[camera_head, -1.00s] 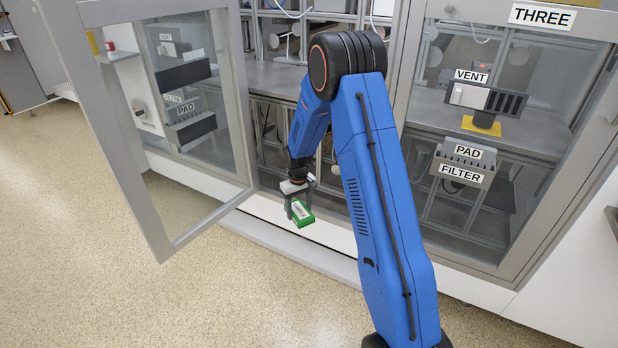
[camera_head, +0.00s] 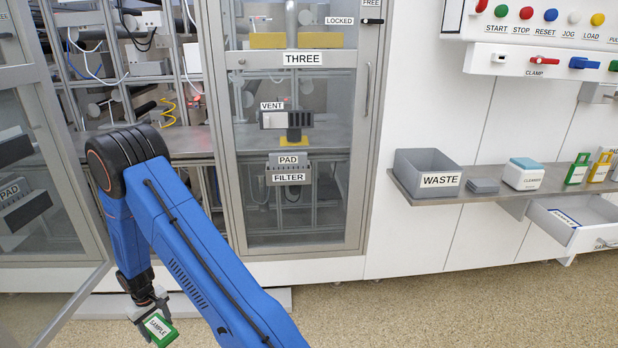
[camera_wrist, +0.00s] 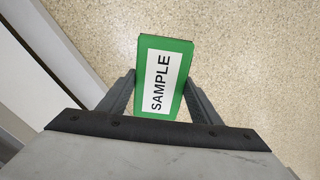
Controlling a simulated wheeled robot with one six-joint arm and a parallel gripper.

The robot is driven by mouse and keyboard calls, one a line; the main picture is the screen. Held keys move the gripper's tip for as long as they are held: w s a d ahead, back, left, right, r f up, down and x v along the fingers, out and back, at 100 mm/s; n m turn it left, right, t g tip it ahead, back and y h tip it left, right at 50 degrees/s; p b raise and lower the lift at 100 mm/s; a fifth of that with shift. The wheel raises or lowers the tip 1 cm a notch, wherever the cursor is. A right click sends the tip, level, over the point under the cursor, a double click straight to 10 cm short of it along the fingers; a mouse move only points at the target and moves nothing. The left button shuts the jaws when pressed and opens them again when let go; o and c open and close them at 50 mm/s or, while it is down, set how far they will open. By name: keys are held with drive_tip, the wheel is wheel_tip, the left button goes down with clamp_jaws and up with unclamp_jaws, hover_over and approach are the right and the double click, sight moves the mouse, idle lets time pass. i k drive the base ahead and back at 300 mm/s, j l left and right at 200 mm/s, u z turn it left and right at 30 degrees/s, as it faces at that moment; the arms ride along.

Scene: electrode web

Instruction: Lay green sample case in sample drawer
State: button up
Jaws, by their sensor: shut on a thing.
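My gripper (camera_head: 152,318) is shut on the green sample case (camera_head: 161,330), which has a white label reading SAMPLE. It holds the case low over the floor at the lower left of the head view. In the wrist view the case (camera_wrist: 163,78) sits between both fingers of the gripper (camera_wrist: 160,95), tilted a little. The sample drawer (camera_head: 556,226) stands pulled open at the right, below the shelf, far from my gripper. A label lies inside it, and the part of the drawer past the right edge is cut off.
A shelf (camera_head: 455,200) above the drawer carries a grey WASTE bin (camera_head: 425,172), a grey pad stack (camera_head: 483,185), a cleaner box (camera_head: 523,174) and green and yellow tags. An open glass door (camera_head: 50,200) stands at the left. The floor (camera_head: 440,300) in front is clear.

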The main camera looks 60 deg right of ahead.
sight(592, 222)
drive_tip(key=k+j+z, duration=0.25)
drive_tip(key=z, duration=0.2)
drive_tip(key=k+j+z, duration=0.25)
drive_tip(key=z, duration=1.8)
